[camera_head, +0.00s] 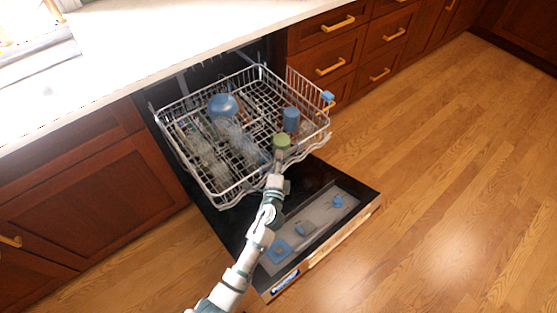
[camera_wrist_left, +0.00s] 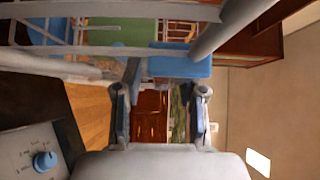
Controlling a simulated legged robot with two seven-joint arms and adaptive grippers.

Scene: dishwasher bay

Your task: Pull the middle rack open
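The middle rack (camera_head: 222,193), a white wire basket, stands pulled out of the dishwasher above the lowered door. It holds a blue bowl (camera_head: 223,106), a blue cup (camera_head: 291,119), a green cup (camera_head: 281,142) and several clear glasses. My left gripper (camera_head: 278,160) is at the rack's front edge, by the green cup. In the left wrist view, its fingers (camera_wrist_left: 161,92) are apart with nothing between them, and grey rack bars (camera_wrist_left: 50,67) cross just beyond the tips. Whether they touch the rack is unclear. My right gripper is not in view.
The dishwasher door (camera_head: 318,176) lies open below the rack, with blue parts on its inner panel. Wooden drawers (camera_head: 332,67) with gold handles stand right of the bay, and a cabinet (camera_head: 90,205) stands left. The wood floor (camera_head: 450,190) to the right is clear.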

